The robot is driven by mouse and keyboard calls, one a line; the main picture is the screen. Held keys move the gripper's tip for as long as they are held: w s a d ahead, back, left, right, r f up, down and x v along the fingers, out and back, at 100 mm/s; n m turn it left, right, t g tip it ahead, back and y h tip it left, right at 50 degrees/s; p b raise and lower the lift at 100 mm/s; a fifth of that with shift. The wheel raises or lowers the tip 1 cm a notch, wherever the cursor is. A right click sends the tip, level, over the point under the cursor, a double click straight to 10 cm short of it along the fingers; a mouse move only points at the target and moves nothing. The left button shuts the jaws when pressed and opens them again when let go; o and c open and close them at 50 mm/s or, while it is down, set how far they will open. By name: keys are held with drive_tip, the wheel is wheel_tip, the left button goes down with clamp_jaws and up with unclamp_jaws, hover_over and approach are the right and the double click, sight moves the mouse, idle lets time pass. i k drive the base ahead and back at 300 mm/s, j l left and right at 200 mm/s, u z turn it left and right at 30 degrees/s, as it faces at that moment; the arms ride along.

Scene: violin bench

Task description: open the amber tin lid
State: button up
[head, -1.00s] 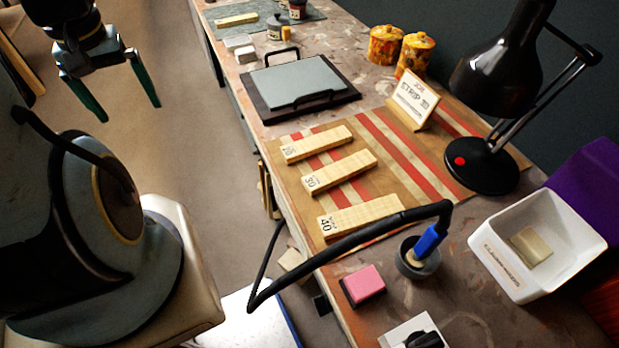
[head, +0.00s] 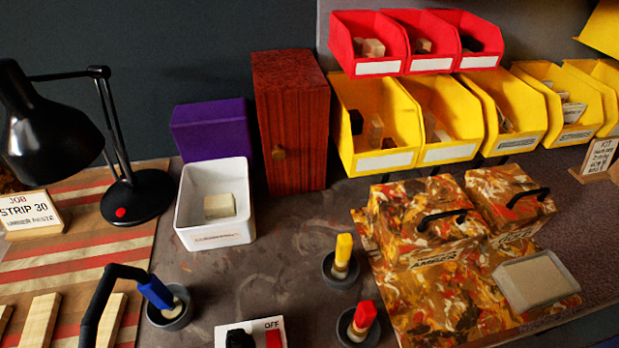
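The amber tin (head: 420,254) is a box with a marbled orange, brown and cream surface and the word AMBER on its front. Its lid (head: 418,200) is on and carries a black bar handle (head: 442,216). It stands on a marbled board at the right of the head view. A second marbled tin (head: 508,190) with a black handle stands beside it on the right; its front label is too small to read surely. My gripper is not in the current view.
A tray (head: 537,280) lies in front of the tins. Yellow-topped (head: 343,253) and red-topped (head: 363,319) tools stand in cups left of the board. Yellow bins (head: 375,125) and red bins (head: 368,42) rise behind. A white bin (head: 215,205) and black lamp (head: 50,120) stand left.

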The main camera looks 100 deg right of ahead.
sight(432, 211)
drive_tip(key=k+j+z, duration=0.1)
drive_tip(key=k, duration=1.4)
